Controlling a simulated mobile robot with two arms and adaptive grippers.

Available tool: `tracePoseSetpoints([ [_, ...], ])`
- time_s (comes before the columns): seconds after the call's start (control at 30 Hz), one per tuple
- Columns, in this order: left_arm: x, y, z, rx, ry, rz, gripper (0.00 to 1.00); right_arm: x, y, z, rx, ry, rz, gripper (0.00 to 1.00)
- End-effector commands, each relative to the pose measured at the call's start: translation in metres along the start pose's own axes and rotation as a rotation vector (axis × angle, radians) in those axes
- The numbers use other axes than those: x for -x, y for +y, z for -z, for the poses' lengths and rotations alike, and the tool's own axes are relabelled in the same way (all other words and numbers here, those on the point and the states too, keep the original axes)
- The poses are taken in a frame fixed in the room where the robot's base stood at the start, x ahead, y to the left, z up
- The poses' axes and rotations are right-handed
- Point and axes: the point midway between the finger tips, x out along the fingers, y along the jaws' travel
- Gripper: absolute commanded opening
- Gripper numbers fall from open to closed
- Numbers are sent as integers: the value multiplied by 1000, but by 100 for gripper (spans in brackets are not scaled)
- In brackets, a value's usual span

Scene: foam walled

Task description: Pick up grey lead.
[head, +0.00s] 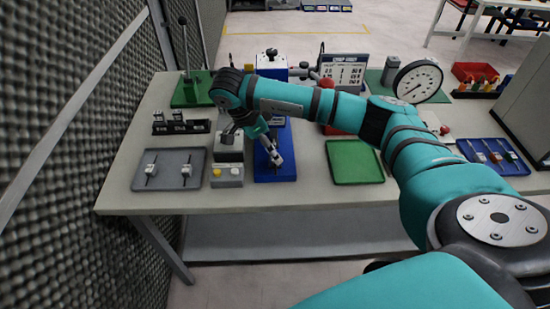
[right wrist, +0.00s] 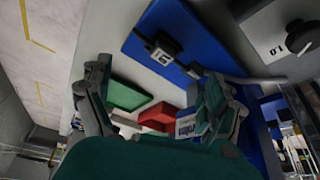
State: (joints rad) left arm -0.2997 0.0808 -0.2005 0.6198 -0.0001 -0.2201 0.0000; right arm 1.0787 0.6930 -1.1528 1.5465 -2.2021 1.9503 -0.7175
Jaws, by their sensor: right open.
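I cannot tell for sure which thing is the grey lead. In the right wrist view a dark block with a white numbered label (right wrist: 163,55) lies on a blue plate (right wrist: 205,30), with a thin grey strand running from it. My right gripper (head: 275,160) hangs over the blue stand (head: 276,175) on the bench in the head view. In the right wrist view my right gripper (right wrist: 156,72) has its fingers spread apart, with nothing held between them; the labelled block is beyond the fingertips. My left gripper is not in view.
A grey tray (head: 168,182) with two small pale pieces (head: 151,170) lies at the left. A grey button box (head: 227,174) stands beside the blue stand. A green tray (head: 355,165) is to the right. A dial gauge (head: 418,81) and a blue tray (head: 512,165) are farther right.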

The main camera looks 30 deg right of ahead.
Motion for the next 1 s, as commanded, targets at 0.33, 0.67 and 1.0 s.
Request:
tracePoseSetpoints([
  [0.33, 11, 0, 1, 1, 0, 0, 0, -43, 1, 0, 0, -1, -3, 90],
  [0.67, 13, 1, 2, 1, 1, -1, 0, -60, 0, -1, 2, -1, 1, 90],
  [1.0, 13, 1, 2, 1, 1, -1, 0, -60, 0, -1, 1, -1, 0, 55],
])
